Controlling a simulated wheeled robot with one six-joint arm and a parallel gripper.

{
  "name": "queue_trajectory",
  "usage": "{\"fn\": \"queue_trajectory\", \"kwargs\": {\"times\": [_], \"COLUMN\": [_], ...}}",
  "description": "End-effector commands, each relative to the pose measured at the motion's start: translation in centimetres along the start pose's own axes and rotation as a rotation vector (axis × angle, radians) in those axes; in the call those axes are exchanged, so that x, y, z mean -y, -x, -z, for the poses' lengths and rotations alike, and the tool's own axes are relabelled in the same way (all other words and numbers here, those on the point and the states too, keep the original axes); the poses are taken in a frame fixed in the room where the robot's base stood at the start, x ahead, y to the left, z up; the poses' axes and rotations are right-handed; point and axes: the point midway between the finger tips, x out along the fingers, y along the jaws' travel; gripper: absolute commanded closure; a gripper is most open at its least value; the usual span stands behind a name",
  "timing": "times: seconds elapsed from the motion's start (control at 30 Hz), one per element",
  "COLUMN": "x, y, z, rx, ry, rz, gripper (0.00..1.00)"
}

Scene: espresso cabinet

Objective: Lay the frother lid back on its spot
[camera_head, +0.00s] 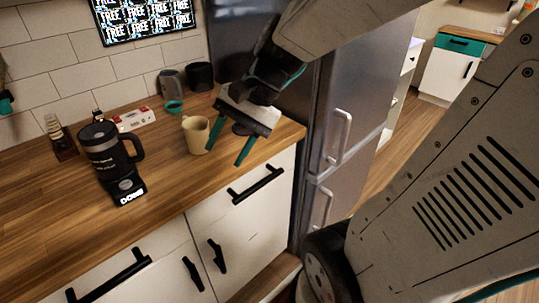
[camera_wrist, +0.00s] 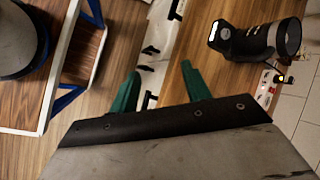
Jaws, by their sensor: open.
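The black frother jug (camera_head: 110,150) with its handle stands on its base (camera_head: 125,188) on the counter. It also shows at the upper right of the wrist view (camera_wrist: 255,42), where its top looks open.
A cream mug (camera_head: 196,134) stands just left of my gripper. Dark canisters (camera_head: 173,83), a small teal cup (camera_head: 174,107) and a white-and-red box (camera_head: 135,119) are behind. The fridge (camera_head: 345,110) rises at the counter's right end. The front left counter is clear.

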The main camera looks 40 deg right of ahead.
Motion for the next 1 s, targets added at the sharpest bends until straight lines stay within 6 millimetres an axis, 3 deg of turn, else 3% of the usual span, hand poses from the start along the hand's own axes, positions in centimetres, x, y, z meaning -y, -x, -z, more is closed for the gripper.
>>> {"fn": "queue_trajectory", "kwargs": {"times": [0.03, 0.1, 0.33, 0.5, 1.0], "x": [-1.0, -2.9, -6.9, -7.8, -7.8], "y": [0.2, 0.8, 3.2, 4.0, 4.0], "z": [-2.3, -4.2, -6.3, -6.3, -6.3], "rx": [-0.031, -0.074, -0.192, -0.222, -0.222], "ry": [0.168, 0.374, 0.819, 0.914, 0.914], "rz": [-0.088, -0.21, -0.486, -0.553, -0.555], "gripper": [0.53, 0.53, 0.53, 0.53, 0.53]}}
